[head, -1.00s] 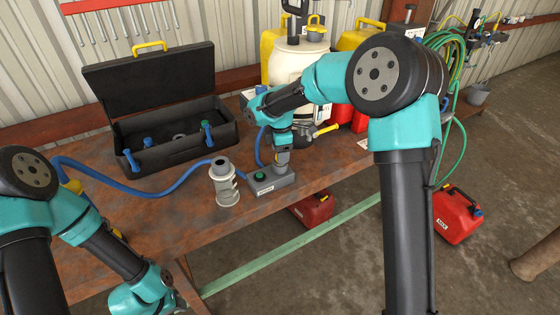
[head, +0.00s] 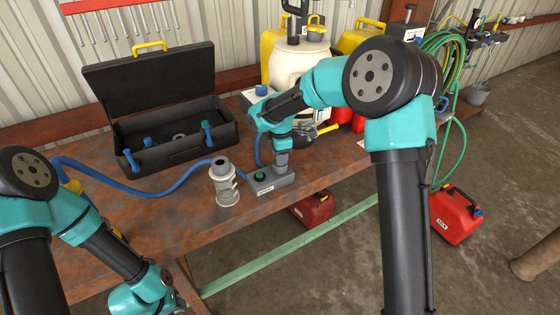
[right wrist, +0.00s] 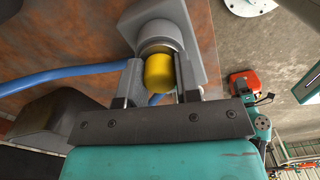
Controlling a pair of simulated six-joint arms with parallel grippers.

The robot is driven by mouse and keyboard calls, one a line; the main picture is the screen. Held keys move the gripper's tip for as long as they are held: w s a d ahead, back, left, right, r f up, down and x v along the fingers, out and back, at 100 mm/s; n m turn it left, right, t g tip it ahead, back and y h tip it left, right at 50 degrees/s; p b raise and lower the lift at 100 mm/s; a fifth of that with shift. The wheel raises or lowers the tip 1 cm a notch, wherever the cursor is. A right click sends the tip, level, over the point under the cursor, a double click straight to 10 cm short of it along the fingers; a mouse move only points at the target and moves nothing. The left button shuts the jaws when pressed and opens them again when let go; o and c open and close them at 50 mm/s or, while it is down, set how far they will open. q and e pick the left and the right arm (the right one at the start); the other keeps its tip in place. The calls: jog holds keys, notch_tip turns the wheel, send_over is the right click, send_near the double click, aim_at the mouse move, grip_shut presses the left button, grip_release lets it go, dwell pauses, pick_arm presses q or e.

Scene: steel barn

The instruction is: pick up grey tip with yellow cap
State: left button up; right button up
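The yellow cap (right wrist: 159,72) shows in the right wrist view on top of a round grey tip (right wrist: 158,33). The tip stands on a grey box with a green button, seen in the head view (head: 270,180). My right gripper (right wrist: 160,68) has its fingers apart, one on each side of the cap, with narrow gaps. In the head view my right gripper (head: 281,158) points down above the box and hides the cap. My left gripper is low at the bottom left in the head view; its fingers are not clearly seen.
A grey notched cylinder (head: 225,183) stands just left of the box. A blue hose (head: 180,182) crosses the rusty table (head: 175,225). An open black case (head: 165,165) lies behind left. A white canister (head: 298,68) stands behind my right arm.

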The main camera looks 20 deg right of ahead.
grip_shut()
jog(key=shift+r, duration=0.1)
jog(key=shift+r, duration=1.65)
jog(key=s+a, duration=0.2)
jog(key=s, duration=0.5)
jog(key=s+a+r, duration=0.1)
jog(key=s+a, duration=0.1)
jog(key=s, duration=0.6)
jog(key=shift+s+a+r, duration=0.2)
jog(key=shift+a+r, duration=0.05)
jog(key=shift+r, duration=0.05)
jog(key=shift+r, duration=2.5)
